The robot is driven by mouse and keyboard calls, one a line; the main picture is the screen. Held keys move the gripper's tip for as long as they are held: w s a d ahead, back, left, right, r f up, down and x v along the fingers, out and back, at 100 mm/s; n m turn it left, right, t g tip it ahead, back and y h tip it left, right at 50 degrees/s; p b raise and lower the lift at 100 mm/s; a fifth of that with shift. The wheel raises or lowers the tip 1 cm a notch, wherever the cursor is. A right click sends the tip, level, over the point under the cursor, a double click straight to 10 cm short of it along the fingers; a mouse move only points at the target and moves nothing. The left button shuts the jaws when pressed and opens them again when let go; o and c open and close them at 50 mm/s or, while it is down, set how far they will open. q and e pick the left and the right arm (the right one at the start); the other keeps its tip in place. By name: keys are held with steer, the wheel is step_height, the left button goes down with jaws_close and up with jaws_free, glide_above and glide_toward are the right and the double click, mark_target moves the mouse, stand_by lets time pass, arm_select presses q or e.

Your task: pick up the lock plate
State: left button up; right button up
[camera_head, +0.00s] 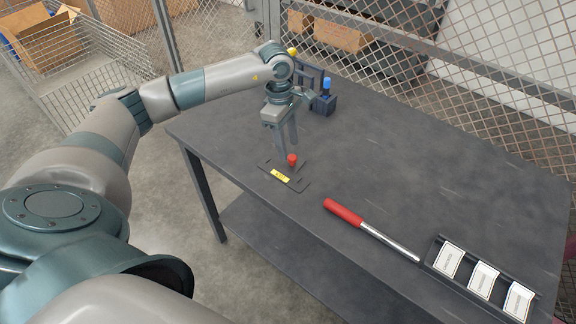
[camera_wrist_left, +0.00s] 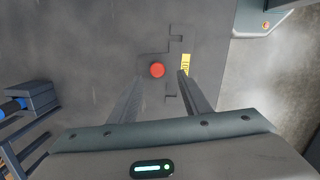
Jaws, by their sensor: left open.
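The lock plate (camera_head: 284,175) is a flat dark plate with a red round knob and a yellow label, lying on the grey table near its left front edge. My left gripper (camera_head: 287,149) points down just above and behind the red knob, its fingers apart and empty. In the left wrist view, the plate (camera_wrist_left: 172,60) lies beyond the fingertips (camera_wrist_left: 162,78), with the red knob (camera_wrist_left: 157,69) between their lines and the yellow label by the right finger. The dark plate outline blends into the table. My right gripper is not in view.
A dark stand with a blue-topped part (camera_head: 325,95) is behind my left gripper. A red-handled bar (camera_head: 370,229) and a black rack with white cards (camera_head: 483,280) lie to the right. The table (camera_head: 430,160) is bare in the middle, with mesh fencing behind.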

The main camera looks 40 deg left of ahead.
mark_target(291, 156)
arm_select(q)
steer(key=shift+w+d+f+p, duration=0.1)
steer(key=shift+d+f+p, duration=0.1)
steer(key=shift+f+p, duration=0.6)
step_height(291, 156, down, 3)
steer(key=shift+w+d+r+p, duration=0.1)
steer(key=shift+d+r+p, duration=0.05)
steer(key=shift+p, duration=0.65)
steer(key=shift+f, duration=0.4)
steer(key=shift+c, duration=0.3)
steer(key=shift+w, duration=0.1)
jaws_close()
steer(key=shift+r, duration=0.15)
